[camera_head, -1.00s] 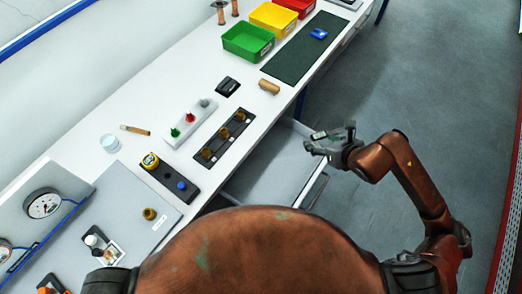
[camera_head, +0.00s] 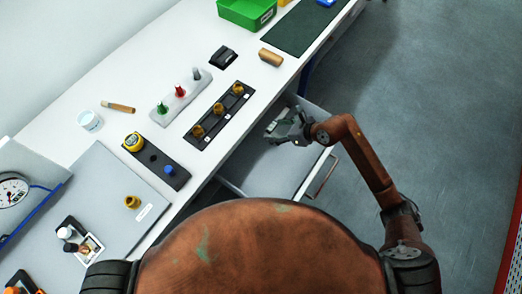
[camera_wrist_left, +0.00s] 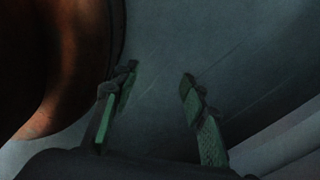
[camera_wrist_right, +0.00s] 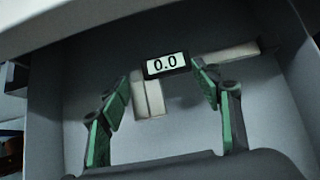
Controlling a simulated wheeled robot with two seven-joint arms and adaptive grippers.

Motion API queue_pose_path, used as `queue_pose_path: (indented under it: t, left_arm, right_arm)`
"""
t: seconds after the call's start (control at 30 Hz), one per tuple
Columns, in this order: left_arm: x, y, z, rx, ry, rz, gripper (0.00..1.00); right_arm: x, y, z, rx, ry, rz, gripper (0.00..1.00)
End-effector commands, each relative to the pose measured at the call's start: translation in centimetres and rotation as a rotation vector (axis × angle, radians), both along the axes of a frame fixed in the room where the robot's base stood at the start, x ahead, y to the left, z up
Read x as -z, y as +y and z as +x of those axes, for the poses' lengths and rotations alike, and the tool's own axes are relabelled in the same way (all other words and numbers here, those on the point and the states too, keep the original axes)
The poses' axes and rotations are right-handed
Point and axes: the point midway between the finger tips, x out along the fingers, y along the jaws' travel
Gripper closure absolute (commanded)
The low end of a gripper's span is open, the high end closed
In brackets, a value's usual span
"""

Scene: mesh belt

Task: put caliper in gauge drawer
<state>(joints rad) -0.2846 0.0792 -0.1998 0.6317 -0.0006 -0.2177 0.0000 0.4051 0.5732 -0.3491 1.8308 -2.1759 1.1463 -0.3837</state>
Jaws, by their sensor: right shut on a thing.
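The caliper shows in the right wrist view by its black-framed display (camera_wrist_right: 166,65) reading 0.0, with pale bars running right and down from it. My right gripper (camera_head: 277,127) is shut on the caliper, its green-padded fingertips at either side of the display in the right wrist view. It holds the caliper above the open gauge drawer (camera_head: 260,178), which is pulled out from under the bench. The drawer's grey inside also fills the right wrist view (camera_wrist_right: 270,125). My left gripper (camera_wrist_left: 158,85) shows only in its own wrist view, fingers apart and empty.
The white bench (camera_head: 110,75) carries a black gauge rack (camera_head: 218,116), a grey stand with coloured knobs (camera_head: 180,91), a wooden block (camera_head: 271,57) and a green bin (camera_head: 247,12). The drawer front and handle (camera_head: 322,177) stand out over clear floor.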

Motion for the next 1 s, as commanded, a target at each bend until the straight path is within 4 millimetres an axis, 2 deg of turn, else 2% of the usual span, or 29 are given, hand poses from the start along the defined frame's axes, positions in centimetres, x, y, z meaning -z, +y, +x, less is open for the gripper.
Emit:
queue_pose_path:
  t: [0.1, 0.2, 0.33, 0.47, 0.67, 0.83, 1.0]
  left_arm:
    - [0.0, 0.1, -0.7, -0.001, 0.010, 0.001, 0.60]
    - [0.4, 0.1, -1.9, -0.005, 0.025, 0.002, 0.60]
    - [0.7, 0.2, -3.4, -0.007, 0.044, 0.004, 0.60]
    - [0.8, 0.2, -3.8, -0.008, 0.049, 0.004, 0.60]
    - [1.0, 0.2, -3.1, -0.006, 0.042, 0.003, 0.60]
    - [1.8, 0.2, -2.4, -0.004, 0.034, 0.002, 0.60]
    - [1.8, 0.2, -2.3, -0.004, 0.032, 0.002, 0.60]
  right_arm:
    - [1.2, 2.5, -1.8, -0.001, 0.001, 0.007, 0.79]
    - [3.4, 3.6, -2.7, 0.001, 0.004, 0.004, 0.79]
    - [5.2, 4.8, -3.5, 0.001, 0.002, 0.004, 0.79]
    - [6.1, 5.4, -3.9, 0.001, 0.001, 0.002, 0.79]
    - [7.2, 6.2, -4.5, 0.001, 0.001, 0.002, 0.79]
    - [10.0, 6.1, -4.5, 0.004, 0.005, 0.002, 0.79]
    - [10.1, 6.1, -4.4, 0.002, -0.002, 0.001, 0.79]
